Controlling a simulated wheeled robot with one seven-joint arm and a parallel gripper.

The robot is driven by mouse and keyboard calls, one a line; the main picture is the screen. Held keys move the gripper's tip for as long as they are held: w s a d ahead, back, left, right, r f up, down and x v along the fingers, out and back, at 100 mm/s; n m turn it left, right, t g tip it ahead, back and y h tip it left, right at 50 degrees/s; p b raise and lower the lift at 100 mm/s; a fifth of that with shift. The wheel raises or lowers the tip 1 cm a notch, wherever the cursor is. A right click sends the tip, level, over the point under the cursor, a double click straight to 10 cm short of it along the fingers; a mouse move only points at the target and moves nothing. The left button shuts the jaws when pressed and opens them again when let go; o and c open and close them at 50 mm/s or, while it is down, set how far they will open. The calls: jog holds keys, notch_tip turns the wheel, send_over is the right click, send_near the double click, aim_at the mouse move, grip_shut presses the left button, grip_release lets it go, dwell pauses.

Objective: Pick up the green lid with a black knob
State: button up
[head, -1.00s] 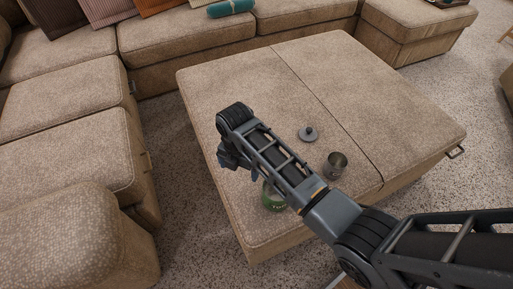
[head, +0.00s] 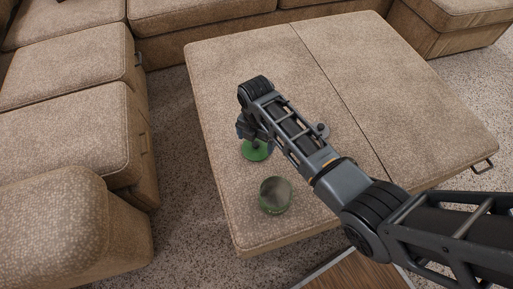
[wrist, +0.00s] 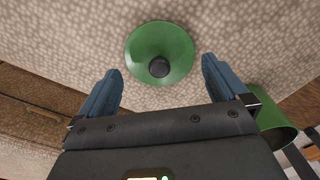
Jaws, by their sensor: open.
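The green lid (head: 256,152) with a black knob lies on the beige ottoman (head: 225,75), partly hidden by my gripper in the head view. In the wrist view the round green lid (wrist: 160,52) lies ahead of the fingertips, its black knob (wrist: 159,67) about midway between the fingers' lines. My gripper (wrist: 160,75) is open and empty, its two blue fingers apart on either side. In the head view my gripper (head: 252,134) is just above the lid; the exact gap is hard to tell.
An open green pot (head: 275,195) stands near the ottoman's front edge; it also shows at the right in the wrist view (wrist: 270,122). Sofas (head: 65,60) surround the left and back. The ottoman's far side is clear.

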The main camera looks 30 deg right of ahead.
aim_at(256, 151)
jog(key=shift+f, duration=1.4)
jog(key=shift+c, duration=0.3)
jog(key=shift+b, duration=0.3)
jog(key=c, duration=0.9)
